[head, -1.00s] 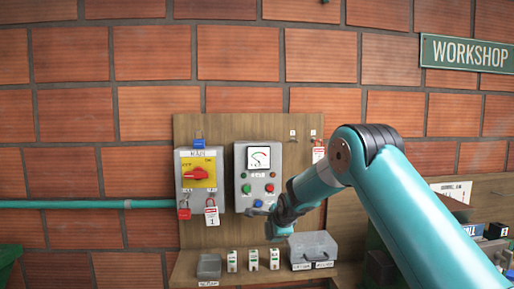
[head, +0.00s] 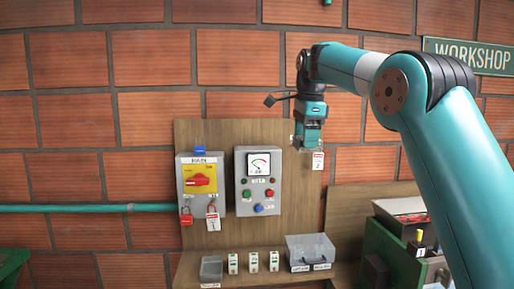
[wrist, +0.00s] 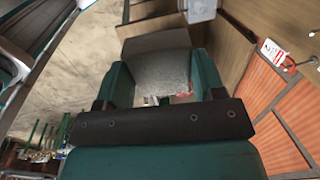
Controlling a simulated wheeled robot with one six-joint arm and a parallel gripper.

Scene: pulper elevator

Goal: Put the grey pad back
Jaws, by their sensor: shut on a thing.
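My gripper (head: 310,139) is raised in front of the wall, beside the upper right part of the wooden board, with its fingers pointing down. In the wrist view my gripper (wrist: 160,85) has its two teal fingers around a grey block-like thing, which I take to be the grey pad (wrist: 160,68). Its upper face looks darker, and its lower part is hidden by the gripper body. In the head view the held thing is small and hard to make out.
The wooden board (head: 225,135) carries a red switch (head: 199,181) and a meter box (head: 258,183). The shelf below holds a small grey box (head: 211,267), several white modules and a grey case (head: 311,250). A numbered tag (head: 318,161) hangs close to my gripper.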

